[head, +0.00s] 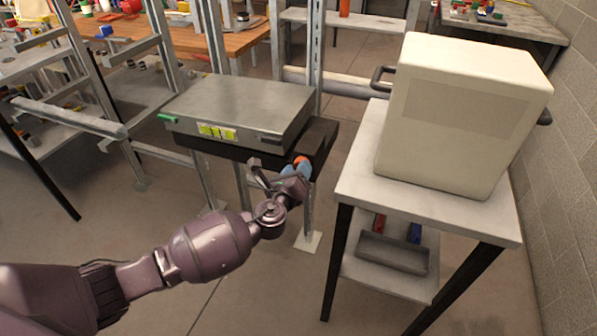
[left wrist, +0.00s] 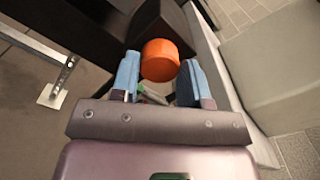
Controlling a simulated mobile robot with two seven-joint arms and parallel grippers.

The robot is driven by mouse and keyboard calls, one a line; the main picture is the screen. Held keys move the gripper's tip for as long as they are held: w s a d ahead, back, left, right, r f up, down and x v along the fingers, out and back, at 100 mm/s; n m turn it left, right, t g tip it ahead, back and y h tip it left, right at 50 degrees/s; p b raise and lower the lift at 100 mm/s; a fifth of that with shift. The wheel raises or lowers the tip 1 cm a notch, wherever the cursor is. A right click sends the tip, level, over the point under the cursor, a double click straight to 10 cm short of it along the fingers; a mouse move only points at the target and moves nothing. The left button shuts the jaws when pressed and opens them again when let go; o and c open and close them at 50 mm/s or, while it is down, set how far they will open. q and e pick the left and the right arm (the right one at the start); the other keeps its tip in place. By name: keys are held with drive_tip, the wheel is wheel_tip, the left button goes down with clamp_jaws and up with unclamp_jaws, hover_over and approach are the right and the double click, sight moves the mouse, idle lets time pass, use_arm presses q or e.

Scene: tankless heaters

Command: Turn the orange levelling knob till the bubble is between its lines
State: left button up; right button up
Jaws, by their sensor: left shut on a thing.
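The orange levelling knob (head: 301,161) sits at the right front corner of the dark base under a grey metal box (head: 245,100). In the left wrist view the knob (left wrist: 160,60) lies between the two blue fingertips. My left gripper (head: 297,170) is shut on the knob, its fingers at either side; it also shows in the left wrist view (left wrist: 160,78). A yellow-green level vial (head: 217,132) is on the box's front face. Its bubble is too small to place against the lines. My right gripper is not in view.
A side table (head: 365,150) with a large cream box (head: 460,110) stands close to the right of the knob. A grey tray (head: 393,254) lies on its lower shelf. Metal racks (head: 70,120) stand to the left. The floor in front is clear.

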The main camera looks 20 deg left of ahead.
use_arm(q)
drive_tip(key=shift+f+n, duration=0.15)
drive_tip(key=shift+n, duration=11.35)
drive_tip(key=o, duration=0.9)
drive_tip(key=shift+s, duration=0.1)
